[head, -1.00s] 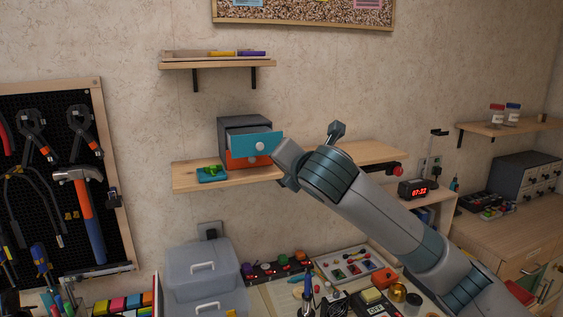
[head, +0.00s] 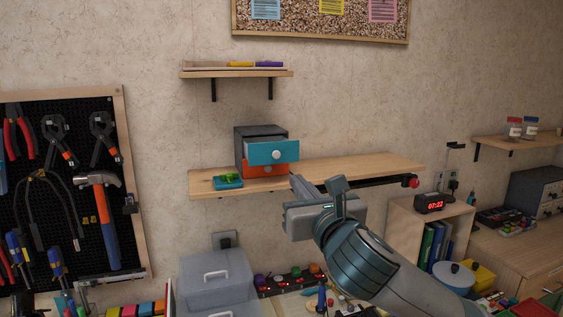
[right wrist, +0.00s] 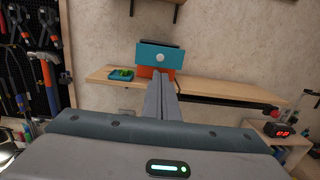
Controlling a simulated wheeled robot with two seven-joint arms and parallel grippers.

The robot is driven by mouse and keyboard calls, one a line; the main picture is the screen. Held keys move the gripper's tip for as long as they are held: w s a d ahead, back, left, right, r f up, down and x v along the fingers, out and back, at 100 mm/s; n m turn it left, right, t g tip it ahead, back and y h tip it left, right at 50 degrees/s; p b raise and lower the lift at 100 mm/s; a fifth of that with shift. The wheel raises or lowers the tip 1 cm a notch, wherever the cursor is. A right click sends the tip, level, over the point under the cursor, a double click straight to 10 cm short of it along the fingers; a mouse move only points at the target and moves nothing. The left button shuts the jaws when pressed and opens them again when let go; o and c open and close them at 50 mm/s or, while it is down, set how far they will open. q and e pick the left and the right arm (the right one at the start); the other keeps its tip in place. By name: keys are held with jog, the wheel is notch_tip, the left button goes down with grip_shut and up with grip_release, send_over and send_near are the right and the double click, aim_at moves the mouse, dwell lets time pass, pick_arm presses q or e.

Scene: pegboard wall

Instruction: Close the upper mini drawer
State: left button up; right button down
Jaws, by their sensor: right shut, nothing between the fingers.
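The mini drawer unit (head: 255,133) is a small dark grey box on the wooden wall shelf (head: 350,169). Its upper drawer (head: 262,152) has a blue front with a round white knob and sticks out, open. The orange lower drawer (head: 262,169) sits under it and looks shut. In the right wrist view the blue front (right wrist: 146,57) is straight ahead, beyond the fingers. My right gripper (head: 294,185) is shut and empty, below and to the right of the drawers in the head view, apart from them. My left gripper is not in view.
A small teal tray with a green item (head: 228,181) lies on the shelf left of the unit. A higher shelf (head: 240,73) hangs above. A pegboard with tools (head: 70,190) is at left. The shelf right of the unit is clear.

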aim_at(277, 156)
jog(key=p+x, duration=0.5)
jog(key=x, duration=0.8)
jog(key=shift+w+r, duration=0.1)
jog(key=shift+w, duration=0.25)
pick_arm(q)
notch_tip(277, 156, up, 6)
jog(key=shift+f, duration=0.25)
pick_arm(e)
jog(key=shift+w, duration=0.1)
